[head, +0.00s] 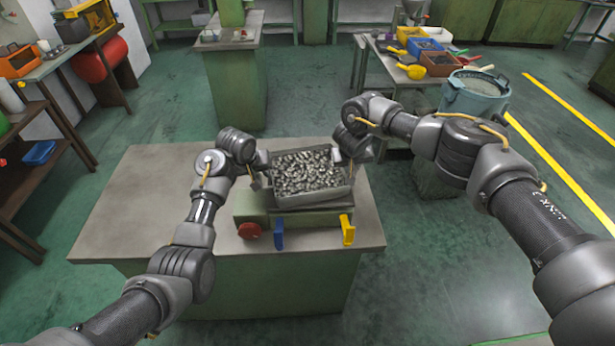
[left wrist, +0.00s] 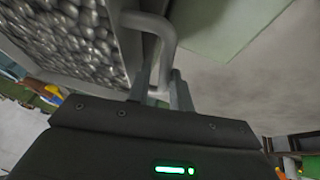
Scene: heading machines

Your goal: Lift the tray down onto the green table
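A grey tray (head: 312,198) full of small shiny metal parts stands level over a low green unit (head: 310,216) on the green table (head: 140,200). My left gripper (head: 263,171) is at the tray's left side. In the left wrist view the tray (left wrist: 122,45) has a bent grey handle (left wrist: 165,35); the fingers (left wrist: 163,80) lie either side of its bar, with almost no gap, and look shut on it. My right gripper (head: 342,158) is at the tray's right side; its fingers are too small and hidden to judge. Contact under the tray is unclear.
The unit has a red knob (head: 249,230), a blue lever (head: 279,233) and a yellow lever (head: 347,230) in front. The table top is bare to the left. A blue-grey drum (head: 475,95) stands to the right, and a side table with coloured bins (head: 440,62) behind.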

